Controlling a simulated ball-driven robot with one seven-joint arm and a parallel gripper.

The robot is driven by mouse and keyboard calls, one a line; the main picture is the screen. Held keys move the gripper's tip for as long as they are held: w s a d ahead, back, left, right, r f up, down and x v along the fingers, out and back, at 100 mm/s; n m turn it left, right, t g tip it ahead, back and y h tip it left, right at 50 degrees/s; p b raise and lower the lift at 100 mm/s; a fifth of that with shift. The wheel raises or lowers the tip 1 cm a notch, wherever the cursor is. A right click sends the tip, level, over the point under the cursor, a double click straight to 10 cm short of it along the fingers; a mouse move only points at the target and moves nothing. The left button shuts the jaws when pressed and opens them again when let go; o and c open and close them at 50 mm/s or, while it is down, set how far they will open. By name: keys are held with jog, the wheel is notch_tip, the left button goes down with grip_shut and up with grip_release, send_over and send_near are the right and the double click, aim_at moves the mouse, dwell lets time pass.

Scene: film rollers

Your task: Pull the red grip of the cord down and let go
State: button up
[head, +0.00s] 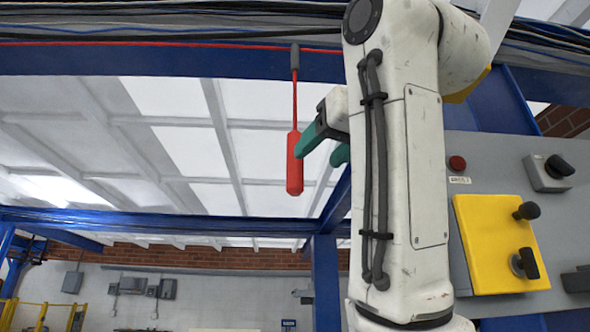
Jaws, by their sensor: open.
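A red grip (294,175) hangs upright on a thin red cord (295,105) below a dark grey fitting on the blue overhead beam. My gripper (322,150) has green fingers and is just right of the grip, at the height of its upper part. The fingers are open. One fingertip overlaps the right edge of the grip in the picture; I cannot tell whether it touches. The other finger is partly hidden behind my white arm.
A grey panel with a yellow plate (485,235), black knobs and a red button (457,162) stands right of my arm. A blue post (326,280) rises below the grip. Cables run along the blue beam (150,62). Left of the grip is open space.

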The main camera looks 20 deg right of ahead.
jog(key=s+r, duration=0.1)
jog(key=p, duration=0.4)
send_over(295, 195)
jog(key=s, duration=0.1)
jog(key=shift+s+r, duration=0.15)
jog(key=shift+r, duration=0.25)
jog(key=shift+w+f+p, duration=0.1)
jog(key=shift+w+p, duration=0.2)
jog(key=shift+w, duration=0.4)
jog(key=shift+c, duration=0.2)
grip_shut()
